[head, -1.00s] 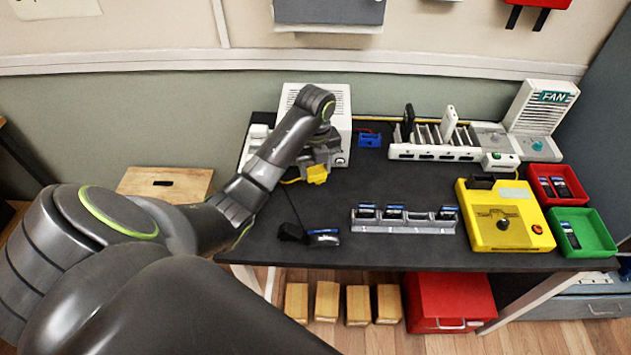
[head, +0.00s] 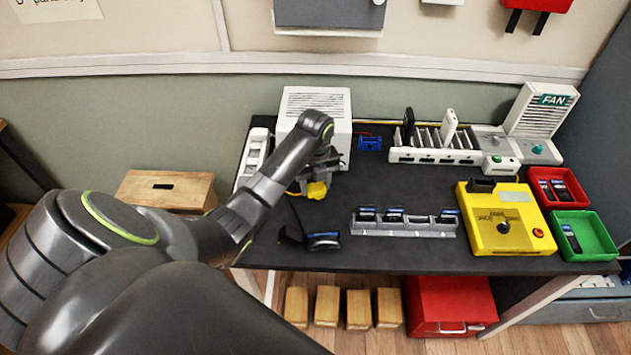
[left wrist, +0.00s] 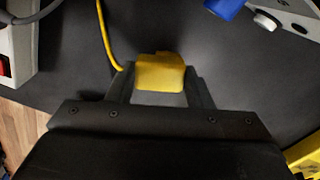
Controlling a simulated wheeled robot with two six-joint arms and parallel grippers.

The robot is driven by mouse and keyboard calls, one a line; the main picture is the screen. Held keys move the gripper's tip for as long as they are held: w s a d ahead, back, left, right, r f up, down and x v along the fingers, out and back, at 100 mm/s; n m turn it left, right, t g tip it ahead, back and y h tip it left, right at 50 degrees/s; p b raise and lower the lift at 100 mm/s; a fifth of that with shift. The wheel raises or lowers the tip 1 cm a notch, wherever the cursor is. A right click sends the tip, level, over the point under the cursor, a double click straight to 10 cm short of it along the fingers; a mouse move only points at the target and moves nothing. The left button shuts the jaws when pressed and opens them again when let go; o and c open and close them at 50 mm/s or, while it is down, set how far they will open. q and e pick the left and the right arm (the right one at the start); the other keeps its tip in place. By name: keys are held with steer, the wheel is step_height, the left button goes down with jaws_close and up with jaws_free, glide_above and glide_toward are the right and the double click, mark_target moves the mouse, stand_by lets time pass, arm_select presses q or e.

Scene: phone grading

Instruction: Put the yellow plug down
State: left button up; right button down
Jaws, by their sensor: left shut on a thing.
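The yellow plug (head: 317,190) is a small block held between the fingers of my left gripper (head: 312,180), over the left part of the dark table. In the left wrist view the plug (left wrist: 160,72) sits between the two dark fingertips of the gripper (left wrist: 160,84), with a yellow cord running up and left from it. I cannot tell whether the plug touches the table top. My right gripper is in neither view.
A white power strip (head: 254,158) and a grey-white box (head: 318,107) stand behind the gripper. A black plug with a cord (head: 290,236) and a dark device (head: 323,241) lie in front. A blue block (head: 370,143) is farther back. The table (head: 400,180) is clear right of the gripper.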

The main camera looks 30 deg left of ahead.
mark_target(316, 186)
arm_select(q)
steer(key=o, duration=1.1)
steer(key=shift+r, duration=0.15)
step_height(316, 186, up, 6)
steer(key=shift+w+f+p, duration=0.1)
steer(key=shift+f+p, duration=0.05)
steer(key=shift+p, duration=0.2)
steer(key=shift+r+p, duration=3.55)
steer(key=shift+r, duration=0.15)
